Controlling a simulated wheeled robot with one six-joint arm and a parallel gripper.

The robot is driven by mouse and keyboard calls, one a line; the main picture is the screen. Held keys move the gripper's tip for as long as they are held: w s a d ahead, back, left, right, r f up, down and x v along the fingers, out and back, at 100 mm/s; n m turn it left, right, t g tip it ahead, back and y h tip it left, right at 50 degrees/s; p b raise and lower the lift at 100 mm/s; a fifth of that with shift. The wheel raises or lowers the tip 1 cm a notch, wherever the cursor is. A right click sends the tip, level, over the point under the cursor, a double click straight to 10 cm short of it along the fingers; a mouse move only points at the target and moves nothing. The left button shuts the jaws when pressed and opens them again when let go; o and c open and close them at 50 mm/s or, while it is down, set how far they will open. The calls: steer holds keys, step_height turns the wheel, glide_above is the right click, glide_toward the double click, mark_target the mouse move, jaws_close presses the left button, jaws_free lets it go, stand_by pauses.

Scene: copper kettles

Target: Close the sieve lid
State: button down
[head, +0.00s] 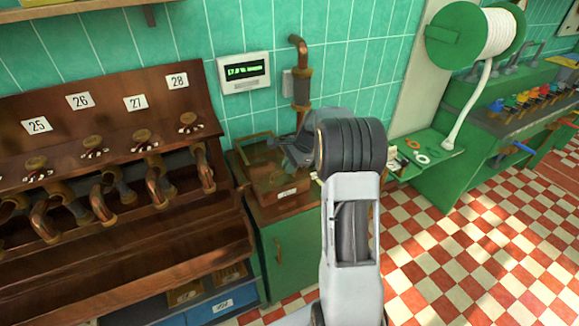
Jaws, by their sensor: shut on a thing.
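A brown box-like unit, which looks like the sieve (283,193), sits on a small green cabinet against the tiled wall, below a copper pipe. Its brown lid (252,146) appears raised at the back left. My gripper (284,148) reaches over the unit from the right, with its jaws at the lid's upper edge. The jaws are shut on what looks like the lid. My arm and wrist hide the right side of the unit, and the exact contact is too small to see.
A wooden rack (120,200) with copper taps and numbered labels stands to the left. A display (245,71) and a copper pipe (301,85) are on the wall. A green bench with a hose reel (455,36) stands right. The checkered floor (470,250) at right is clear.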

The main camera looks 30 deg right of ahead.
steer(key=shift+s+a+f, duration=0.1)
steer(key=shift+s, duration=0.05)
steer(key=c, duration=1.1)
jaws_free()
steer(key=shift+s, duration=0.1)
steer(key=shift+c, duration=0.2)
steer(key=v, duration=1.4)
steer(key=shift+b, duration=0.35)
